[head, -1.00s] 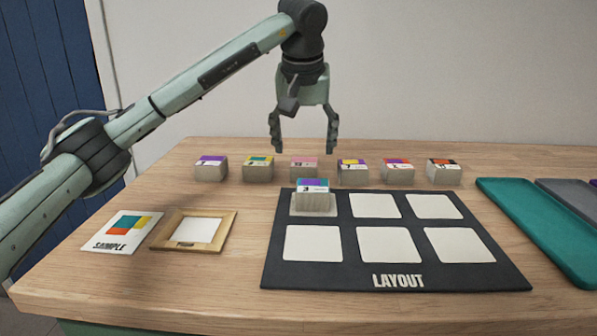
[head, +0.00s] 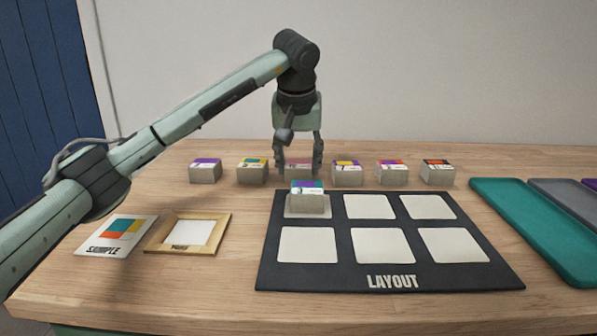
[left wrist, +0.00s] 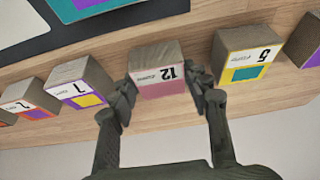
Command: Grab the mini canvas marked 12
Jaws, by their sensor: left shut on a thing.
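The mini canvas marked 12 (left wrist: 158,72) is a small block with a pink and white face, and its number reads clearly in the left wrist view. In the head view the canvas (head: 298,164) stands in the back row, partly hidden by the fingers. My left gripper (head: 299,170) comes down from above and is shut on it. In the left wrist view the fingers of the gripper (left wrist: 163,100) lie on either side of the canvas. The canvas appears to be on the table. My right gripper is not in view.
Canvas 5 (left wrist: 244,58) and canvas 7 (left wrist: 80,85) stand close on either side. A canvas (head: 307,199) sits on the top-left square of the dark layout board (head: 345,275). A sample card (head: 116,232), a wooden frame (head: 159,243) and a teal tray (head: 540,235) flank the board.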

